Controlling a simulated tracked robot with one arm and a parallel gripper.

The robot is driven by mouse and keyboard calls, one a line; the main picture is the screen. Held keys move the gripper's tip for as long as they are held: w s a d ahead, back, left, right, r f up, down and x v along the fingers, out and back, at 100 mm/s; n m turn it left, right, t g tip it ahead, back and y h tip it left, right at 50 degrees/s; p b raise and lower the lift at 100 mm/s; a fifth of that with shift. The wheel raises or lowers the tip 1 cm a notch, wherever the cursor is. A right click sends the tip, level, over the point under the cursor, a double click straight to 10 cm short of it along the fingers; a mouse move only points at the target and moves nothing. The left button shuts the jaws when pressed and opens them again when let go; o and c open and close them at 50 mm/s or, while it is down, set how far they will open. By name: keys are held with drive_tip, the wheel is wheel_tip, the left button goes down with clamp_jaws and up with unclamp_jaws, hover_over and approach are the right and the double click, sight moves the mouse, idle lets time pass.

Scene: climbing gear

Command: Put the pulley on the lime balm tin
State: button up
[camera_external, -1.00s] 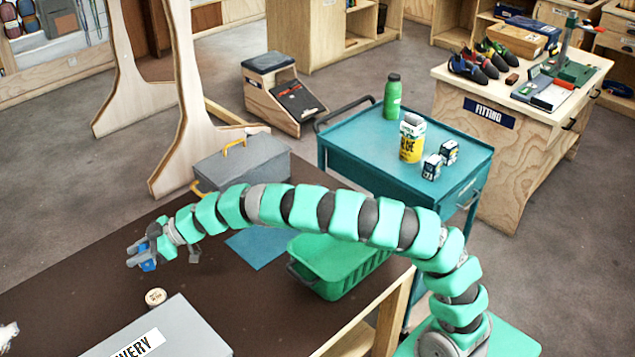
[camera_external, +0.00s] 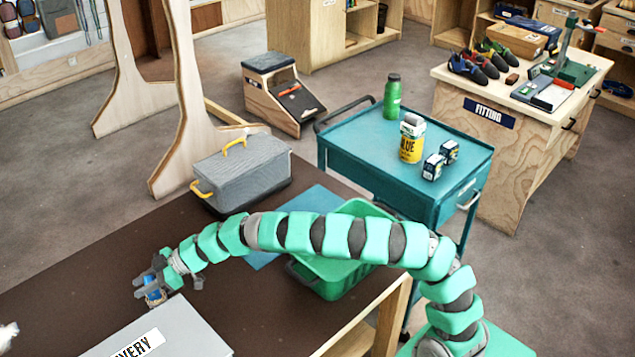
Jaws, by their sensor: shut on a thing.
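My gripper (camera_external: 152,287) is at the left, low over the dark brown bench top, and is shut on the small blue pulley (camera_external: 155,295). The pulley is right at the spot where a small round pale-topped tin stands. The tin is now almost wholly hidden behind the pulley and the gripper fingers. I cannot tell whether the pulley touches the tin or hangs just above it, and the tin's label colour cannot be read.
A grey box (camera_external: 165,335) with a lettered label stands close in front of the gripper. A green crate (camera_external: 335,285), a blue mat (camera_external: 262,259) and a grey toolbox (camera_external: 240,172) with yellow handles are further right and back.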

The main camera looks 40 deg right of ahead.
drive_tip(key=o, duration=1)
drive_tip(key=shift+d, duration=0.1)
drive_tip(key=p+v, duration=0.2)
drive_tip(key=v, duration=0.9)
drive_tip(key=shift+s+d+r, duration=0.1)
drive_tip(key=shift+s+d, duration=0.1)
drive_tip(key=shift+d, duration=0.1)
